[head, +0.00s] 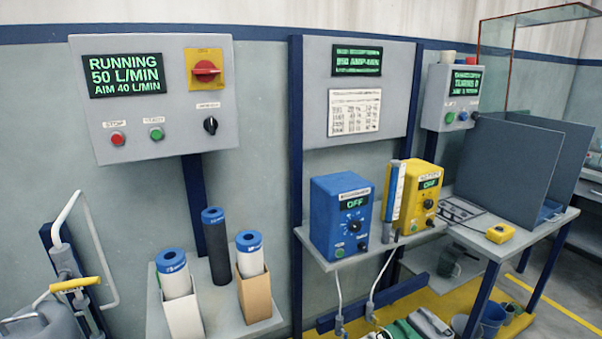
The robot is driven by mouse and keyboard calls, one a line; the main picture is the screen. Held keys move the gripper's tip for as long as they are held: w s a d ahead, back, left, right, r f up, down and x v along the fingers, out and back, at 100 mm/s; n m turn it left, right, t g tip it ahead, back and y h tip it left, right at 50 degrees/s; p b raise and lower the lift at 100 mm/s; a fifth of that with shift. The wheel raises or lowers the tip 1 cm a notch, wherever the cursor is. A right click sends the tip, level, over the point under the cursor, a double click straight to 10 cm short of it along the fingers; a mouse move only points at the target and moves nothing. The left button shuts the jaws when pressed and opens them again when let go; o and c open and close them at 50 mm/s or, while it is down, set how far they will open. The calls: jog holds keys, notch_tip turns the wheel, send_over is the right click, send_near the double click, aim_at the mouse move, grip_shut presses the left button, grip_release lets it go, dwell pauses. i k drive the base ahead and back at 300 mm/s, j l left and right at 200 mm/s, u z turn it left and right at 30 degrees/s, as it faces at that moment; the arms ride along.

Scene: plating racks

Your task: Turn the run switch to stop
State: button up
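A grey control panel (160,110) hangs on the wall at the upper left of the head view. Its screen (124,76) reads "RUNNING 50 L/MIN AIM 40 L/MIN". A red rotary handle (206,71) sits on a yellow plate and looks roughly horizontal. Below are a red button (117,139) labelled "STOP", a green button (156,134) with a label that looks like "START", and a black knob (210,125) whose label is too small to read. I cannot tell for certain which control is the run switch. My gripper is not in view.
Filter cartridges (173,276) stand on a shelf below the panel. A blue box (341,217) and a yellow box (418,200), both showing "OFF", stand on a middle shelf. A jug with a yellow-handled valve (75,285) is at lower left. Blue posts separate the stations.

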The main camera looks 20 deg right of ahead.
aim_at(449, 118)
jog(key=i+z, duration=0.35)
jog(key=i+j+z, duration=0.45)
jog(key=i+z, duration=0.2)
